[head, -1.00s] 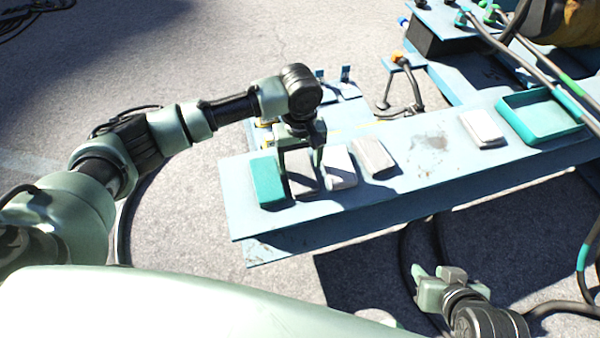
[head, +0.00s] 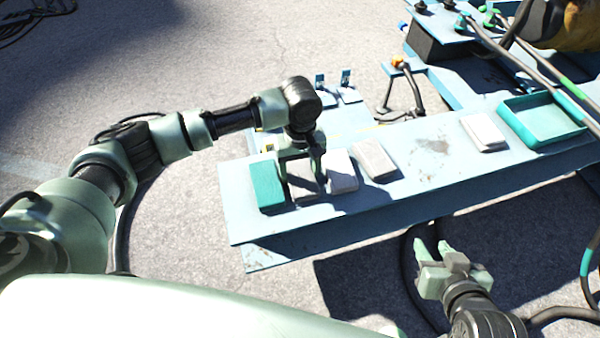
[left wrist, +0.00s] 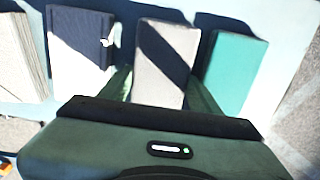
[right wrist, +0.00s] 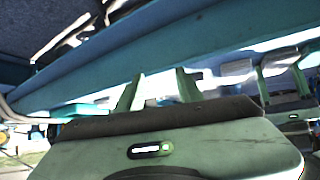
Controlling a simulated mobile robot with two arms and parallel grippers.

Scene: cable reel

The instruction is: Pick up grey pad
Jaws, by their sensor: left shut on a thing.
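The grey pad (head: 305,188) lies in the row on the near left part of the blue bench, just right of the teal pad (head: 267,185). My left gripper (head: 303,172) points down over it, with a finger on each side, shut on the pad. In the left wrist view the grey pad (left wrist: 165,62) sits between the fingers, partly shadowed. I cannot tell whether it is clear of the bench top. My right gripper (head: 432,252) is open and empty, low in front of the bench; its spread fingers also show in the right wrist view (right wrist: 158,92).
Pale pads (head: 341,172) (head: 375,159) lie right of the grey pad, the first close beside it. Another pale pad (head: 483,131) and a teal tray (head: 507,112) are further right on the bench (head: 420,190). Cables hang near my right gripper.

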